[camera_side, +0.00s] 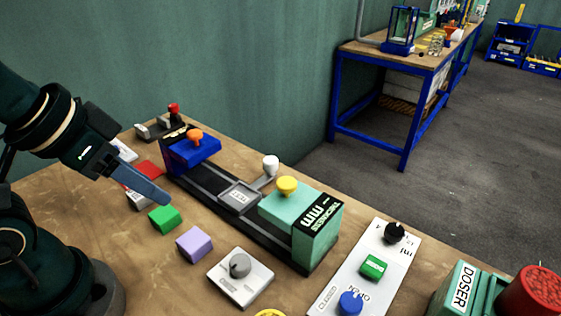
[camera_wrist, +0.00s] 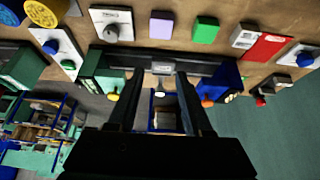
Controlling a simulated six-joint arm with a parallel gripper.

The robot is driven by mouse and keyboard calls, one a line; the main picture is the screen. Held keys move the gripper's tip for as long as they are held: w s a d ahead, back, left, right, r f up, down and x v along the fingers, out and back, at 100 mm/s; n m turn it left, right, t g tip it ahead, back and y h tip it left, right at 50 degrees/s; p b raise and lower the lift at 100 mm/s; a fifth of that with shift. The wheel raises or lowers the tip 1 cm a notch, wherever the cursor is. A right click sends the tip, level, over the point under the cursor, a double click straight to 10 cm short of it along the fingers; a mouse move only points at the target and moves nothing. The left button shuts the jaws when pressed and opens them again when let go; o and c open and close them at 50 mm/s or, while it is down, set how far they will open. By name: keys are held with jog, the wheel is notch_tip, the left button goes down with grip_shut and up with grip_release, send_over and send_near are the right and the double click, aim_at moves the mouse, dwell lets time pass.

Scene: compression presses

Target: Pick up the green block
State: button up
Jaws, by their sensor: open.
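The green block (camera_side: 165,219) sits on the wooden table, between a lilac block (camera_side: 194,244) and a red-and-grey item. Nothing hides the block.
A press with a blue end (camera_side: 193,152) and a teal end (camera_side: 300,220) runs beside the block. A white plate with a grey knob (camera_side: 240,278) stands to the right. A white panel (camera_side: 355,288) carries another green piece (camera_side: 374,266). Bare table surrounds the block's front.

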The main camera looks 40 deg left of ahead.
jog(key=shift+o, duration=0.3)
jog(key=o, duration=0.6)
jog(key=g, duration=0.5)
send_over(163, 213)
jog(key=f, duration=0.9)
jog(key=shift+w, duration=0.2)
jog(key=shift+s+f+g, duration=0.2)
jog(key=shift+f+g, duration=0.1)
jog(key=shift+f, duration=2.45)
